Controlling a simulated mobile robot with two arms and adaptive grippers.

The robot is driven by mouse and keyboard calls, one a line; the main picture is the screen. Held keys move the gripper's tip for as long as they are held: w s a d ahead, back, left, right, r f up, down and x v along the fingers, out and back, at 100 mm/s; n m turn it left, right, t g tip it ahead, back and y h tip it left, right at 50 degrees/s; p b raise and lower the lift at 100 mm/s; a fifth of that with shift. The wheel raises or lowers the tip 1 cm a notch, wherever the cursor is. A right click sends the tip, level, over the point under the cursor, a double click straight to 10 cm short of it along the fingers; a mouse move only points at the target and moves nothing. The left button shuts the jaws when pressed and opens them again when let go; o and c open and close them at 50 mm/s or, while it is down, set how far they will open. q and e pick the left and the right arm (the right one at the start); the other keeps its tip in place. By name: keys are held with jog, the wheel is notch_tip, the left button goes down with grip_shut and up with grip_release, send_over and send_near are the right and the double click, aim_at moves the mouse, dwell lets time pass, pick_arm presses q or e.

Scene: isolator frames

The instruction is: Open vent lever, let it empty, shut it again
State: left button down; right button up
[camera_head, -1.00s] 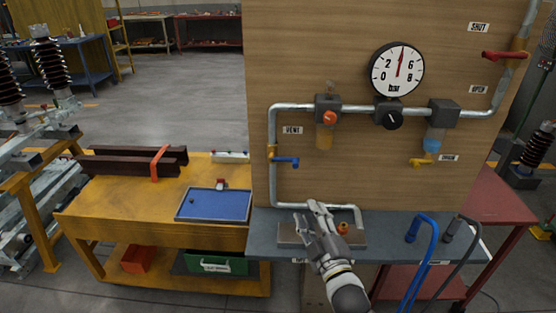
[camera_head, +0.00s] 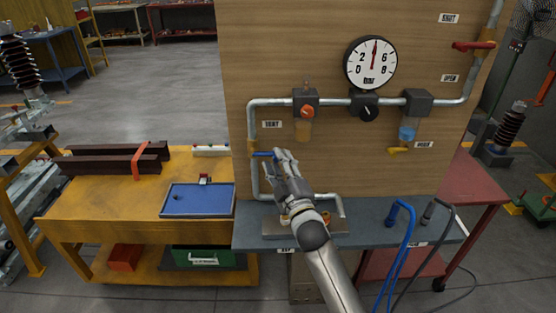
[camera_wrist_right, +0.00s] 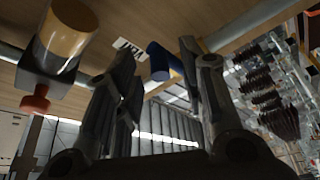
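The blue vent lever (camera_head: 262,154) sits on the vertical pipe at the left of the wooden panel, below the VENT label (camera_head: 271,124). It looks horizontal, and its right end is hidden by my right gripper (camera_head: 281,154). In the right wrist view, the blue lever handle (camera_wrist_right: 158,62) shows between the two spread fingers of my right gripper (camera_wrist_right: 155,65); I cannot tell whether it touches them. The pressure gauge (camera_head: 370,63) has its red needle pointing nearly straight up, between 2 and 6. My left gripper is out of view.
A filter bowl (camera_head: 304,131) with an orange knob hangs right of the lever, and shows large in the wrist view (camera_wrist_right: 65,35). Blue hose (camera_head: 400,215) stands on the grey bench.

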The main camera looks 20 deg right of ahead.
jog(key=shift+w, duration=0.3)
jog(key=shift+c, duration=0.4)
grip_shut()
